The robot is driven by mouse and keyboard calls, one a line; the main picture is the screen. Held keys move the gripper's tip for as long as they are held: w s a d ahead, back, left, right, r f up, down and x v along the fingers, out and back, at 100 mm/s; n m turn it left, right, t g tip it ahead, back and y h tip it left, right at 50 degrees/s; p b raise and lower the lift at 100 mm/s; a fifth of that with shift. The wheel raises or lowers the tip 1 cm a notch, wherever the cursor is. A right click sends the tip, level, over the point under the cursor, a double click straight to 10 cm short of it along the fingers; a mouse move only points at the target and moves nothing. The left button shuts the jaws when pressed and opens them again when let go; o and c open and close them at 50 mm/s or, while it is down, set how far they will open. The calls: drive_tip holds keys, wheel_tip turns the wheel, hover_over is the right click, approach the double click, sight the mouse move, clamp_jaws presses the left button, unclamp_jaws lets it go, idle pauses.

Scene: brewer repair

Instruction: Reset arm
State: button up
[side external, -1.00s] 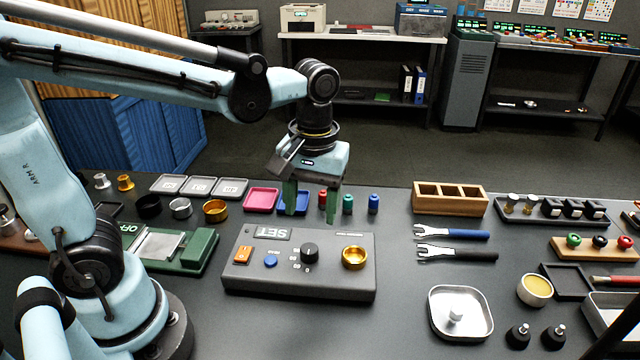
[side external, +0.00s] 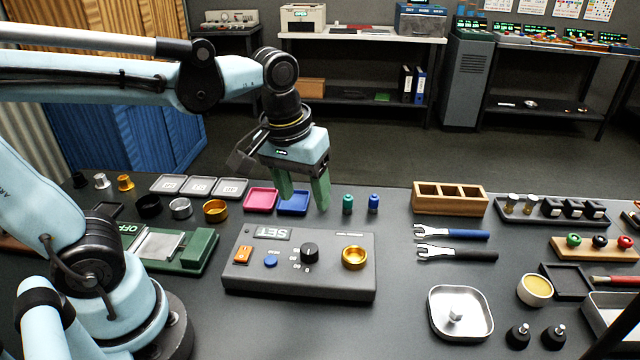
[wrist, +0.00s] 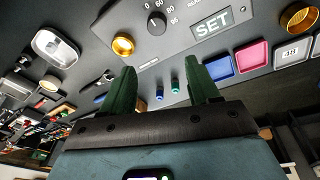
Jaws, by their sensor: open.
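My gripper (side external: 304,204) hangs above the table behind the grey SET box (side external: 298,268), in front of the pink tray (side external: 261,199) and blue tray (side external: 294,203). Its two green fingers are apart with nothing visible between them. In the wrist view, my gripper (wrist: 159,66) shows the same open fingers spread, with the box and its dial (wrist: 157,23) beyond the tips. A teal small cylinder (side external: 348,204) and a blue small cylinder (side external: 373,203) stand right of the gripper. No red cylinder is visible now; the right finger covers the spot where it stood.
A wooden compartment box (side external: 450,199) and two fork-ended tools (side external: 455,252) lie to the right. A green-framed device (side external: 200,252) and several metal rings are on the left. A square metal pan (side external: 461,335) sits at front right. The table in front of the SET box is bare.

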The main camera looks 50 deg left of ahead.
drive_tip(key=a+m+t, duration=0.1)
drive_tip(key=a+f+m+t, duration=0.1)
drive_tip(key=m+t, duration=0.1)
drive_tip(key=s+a+f+m+t, duration=0.1)
drive_tip(key=shift+m+t, duration=0.3)
drive_tip(key=shift+t, duration=0.1)
idle(0.7)
